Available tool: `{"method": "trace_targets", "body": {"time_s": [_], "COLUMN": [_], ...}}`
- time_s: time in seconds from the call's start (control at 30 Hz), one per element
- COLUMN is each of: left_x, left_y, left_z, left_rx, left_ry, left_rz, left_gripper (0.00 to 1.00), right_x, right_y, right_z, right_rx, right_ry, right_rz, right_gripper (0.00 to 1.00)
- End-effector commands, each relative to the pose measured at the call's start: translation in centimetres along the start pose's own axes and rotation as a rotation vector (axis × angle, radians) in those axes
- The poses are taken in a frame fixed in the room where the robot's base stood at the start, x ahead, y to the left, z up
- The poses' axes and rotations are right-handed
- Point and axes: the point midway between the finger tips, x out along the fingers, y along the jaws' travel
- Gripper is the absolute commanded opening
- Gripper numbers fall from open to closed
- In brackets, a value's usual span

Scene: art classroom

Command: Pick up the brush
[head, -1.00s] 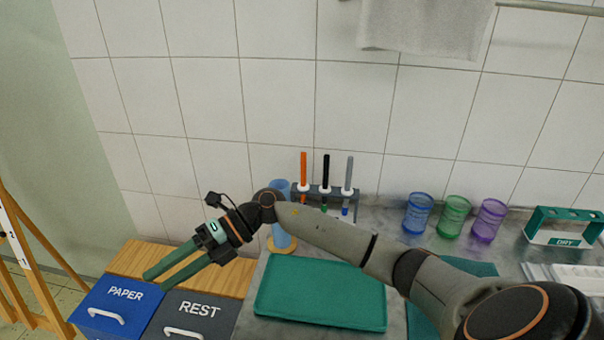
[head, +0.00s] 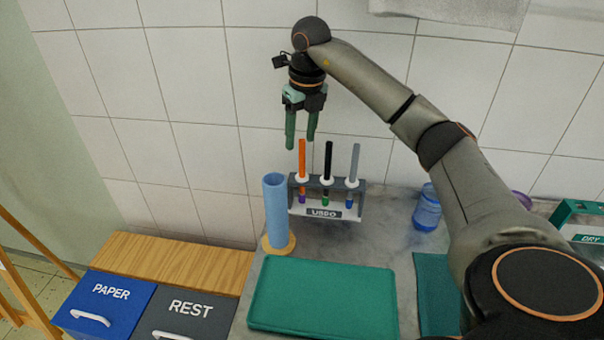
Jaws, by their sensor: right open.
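Three brushes stand upright in a grey rack (head: 362,200) labelled "USED" against the tiled wall. The left brush has an orange handle (head: 302,158) and a purple tip. The middle brush has a black handle (head: 327,160) and a green tip. The right brush has a grey handle (head: 354,162) and a blue tip. My right gripper (head: 301,144) is open and empty, fingers pointing down, just above the orange brush's top in the picture. I cannot tell its exact depth. My left gripper is not in view.
A blue cylinder (head: 277,212) on a round wooden base stands left of the rack. A green tray (head: 322,300) lies in front. A blue cup (head: 427,210) is to the right, partly behind my arm. A "DRY" rack (head: 580,215) is far right. PAPER and REST bins are lower left.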

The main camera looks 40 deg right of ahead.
Motion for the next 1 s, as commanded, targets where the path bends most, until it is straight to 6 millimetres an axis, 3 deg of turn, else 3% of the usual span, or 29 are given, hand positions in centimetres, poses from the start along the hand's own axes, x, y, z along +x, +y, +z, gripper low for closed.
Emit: {"method": "trace_targets", "body": {"time_s": [0.6, 0.87, 1.0], "left_x": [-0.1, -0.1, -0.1], "left_y": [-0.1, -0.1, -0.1], "left_z": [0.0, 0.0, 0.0], "left_rx": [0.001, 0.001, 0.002], "left_ry": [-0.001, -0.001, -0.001], "left_rz": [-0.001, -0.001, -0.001], "left_gripper": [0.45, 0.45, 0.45], "right_x": [7.0, 7.2, 7.2], "right_y": [-0.6, -0.6, -0.6], "right_z": [-0.4, -0.3, -0.3], "right_rx": [-0.001, -0.002, -0.002], "right_ry": [0.001, -0.002, -0.002], "right_rz": [0.003, 0.003, 0.003], "right_gripper": [0.55, 0.55, 0.40]}}
